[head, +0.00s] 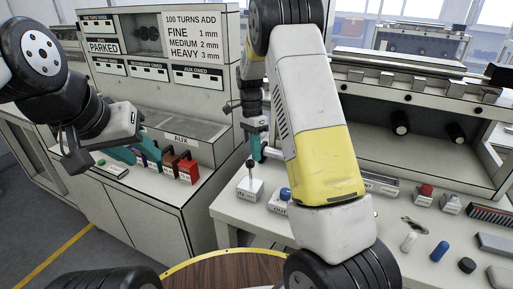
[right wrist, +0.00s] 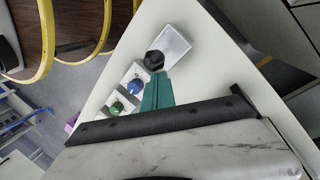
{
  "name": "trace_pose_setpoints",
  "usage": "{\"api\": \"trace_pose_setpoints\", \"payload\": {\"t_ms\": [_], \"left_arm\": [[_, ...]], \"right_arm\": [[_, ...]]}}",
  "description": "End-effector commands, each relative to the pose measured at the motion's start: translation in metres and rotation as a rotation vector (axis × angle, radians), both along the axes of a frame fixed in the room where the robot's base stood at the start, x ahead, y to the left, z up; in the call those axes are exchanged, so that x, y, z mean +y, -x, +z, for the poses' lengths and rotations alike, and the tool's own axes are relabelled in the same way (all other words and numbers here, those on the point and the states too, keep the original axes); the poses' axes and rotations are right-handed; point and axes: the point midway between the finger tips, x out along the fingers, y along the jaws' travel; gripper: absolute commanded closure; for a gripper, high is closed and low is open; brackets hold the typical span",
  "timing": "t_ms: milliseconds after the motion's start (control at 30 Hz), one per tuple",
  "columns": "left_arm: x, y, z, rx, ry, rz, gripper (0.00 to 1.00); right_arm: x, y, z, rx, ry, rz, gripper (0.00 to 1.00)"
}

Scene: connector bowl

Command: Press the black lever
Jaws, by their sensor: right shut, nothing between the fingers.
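The black lever (head: 250,164) stands upright on a small white box in the head view, near the left end of the right-hand bench. Its round black knob (right wrist: 154,60) also shows in the right wrist view. My right gripper (head: 257,157) has teal fingers shut with nothing between them. In the right wrist view its fingertips (right wrist: 159,76) are right beside the knob; I cannot tell whether they touch it. My left gripper (head: 122,155) is far to the left, by the AUX cabinet; its jaw opening is not clear.
A blue-knobbed lever (head: 285,194) stands close to the black one; it also shows in the right wrist view (right wrist: 134,88), with a green knob (right wrist: 116,107) past it. Red (head: 188,171) and brown blocks sit by the AUX cabinet. Several small parts lie on the bench at right.

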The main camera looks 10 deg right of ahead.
Motion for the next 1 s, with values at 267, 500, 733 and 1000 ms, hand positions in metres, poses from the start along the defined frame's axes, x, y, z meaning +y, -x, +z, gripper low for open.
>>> {"api": "trace_pose_setpoints", "payload": {"t_ms": [267, 500, 733, 1000], "left_arm": [[0.000, 0.000, 0.000, 0.000, 0.000, 0.000, 0.64], [0.000, 0.000, 0.000, 0.000, 0.000, 0.000, 0.64], [0.000, 0.000, 0.000, 0.000, 0.000, 0.000, 0.64], [0.000, 0.000, 0.000, 0.000, 0.000, 0.000, 0.64]], "right_arm": [[0.025, -0.016, -0.004, 0.132, 0.194, 0.004, 1.00], [0.027, -0.018, -0.003, 0.161, 0.234, -0.001, 1.00], [0.027, -0.018, 0.001, 0.159, 0.232, -0.001, 1.00], [0.027, -0.018, 0.013, 0.157, 0.231, -0.001, 1.00]]}}
